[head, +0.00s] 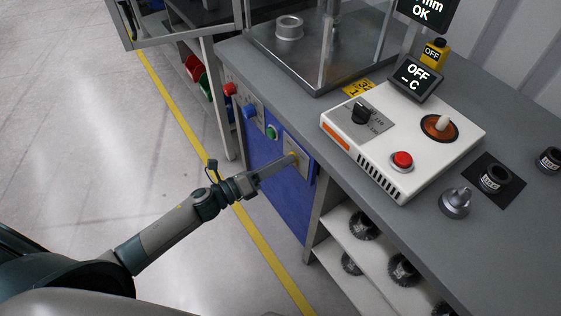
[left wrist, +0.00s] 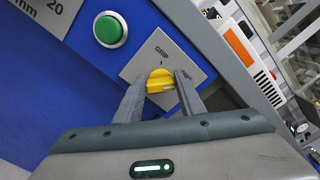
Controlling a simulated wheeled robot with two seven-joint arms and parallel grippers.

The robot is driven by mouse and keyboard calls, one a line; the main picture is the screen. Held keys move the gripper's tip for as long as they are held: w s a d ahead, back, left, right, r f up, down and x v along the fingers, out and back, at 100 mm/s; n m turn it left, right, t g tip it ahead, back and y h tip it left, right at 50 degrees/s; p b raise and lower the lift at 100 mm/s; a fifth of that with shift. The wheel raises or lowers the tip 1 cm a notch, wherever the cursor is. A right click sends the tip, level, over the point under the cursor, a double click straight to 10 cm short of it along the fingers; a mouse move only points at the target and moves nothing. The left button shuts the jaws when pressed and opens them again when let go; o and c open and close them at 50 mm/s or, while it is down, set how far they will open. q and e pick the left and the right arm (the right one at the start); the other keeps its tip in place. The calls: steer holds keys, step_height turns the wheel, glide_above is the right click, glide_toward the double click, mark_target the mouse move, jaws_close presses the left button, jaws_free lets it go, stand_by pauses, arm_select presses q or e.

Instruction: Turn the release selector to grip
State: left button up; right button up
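The release selector is a yellow knob (left wrist: 160,80) on a grey plate (left wrist: 150,48) on the blue cabinet front. The word GRIP stands above the knob with a small mark under it. A second label at the knob's right is partly hidden by a finger and too small to read surely. My left gripper (head: 287,160) reaches the plate from the left. In the left wrist view its two fingers (left wrist: 161,86) lie on either side of the knob, with no clear gap, and appear shut on it. The knob's pointing direction is hard to tell. My right gripper is not in view.
A green button (left wrist: 110,29) sits beside the plate. Blue and red knobs (head: 250,111) are farther along the panel. The grey bench top (head: 410,218) above carries a white control box (head: 375,155). Open shelves with dark gears (head: 403,270) are to the right.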

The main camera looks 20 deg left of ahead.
arm_select(q)
steer(key=shift+n, duration=0.5)
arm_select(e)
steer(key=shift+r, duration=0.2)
arm_select(q)
steer(key=n+p, duration=0.1)
steer(key=n, duration=0.4)
steer(key=n+p, duration=0.2)
steer(key=n, duration=0.3)
steer(key=f+n+p, duration=0.1)
steer(key=n, duration=0.3)
steer(key=shift+n+p, duration=0.3)
steer(key=shift+n, duration=0.1)
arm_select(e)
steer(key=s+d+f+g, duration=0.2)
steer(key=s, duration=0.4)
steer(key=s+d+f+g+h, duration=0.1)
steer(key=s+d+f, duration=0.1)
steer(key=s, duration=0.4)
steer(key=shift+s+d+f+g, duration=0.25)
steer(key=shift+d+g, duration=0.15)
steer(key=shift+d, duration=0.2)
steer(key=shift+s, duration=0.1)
arm_select(q)
steer(key=o, duration=1.1)
steer(key=shift+c, duration=0.2)
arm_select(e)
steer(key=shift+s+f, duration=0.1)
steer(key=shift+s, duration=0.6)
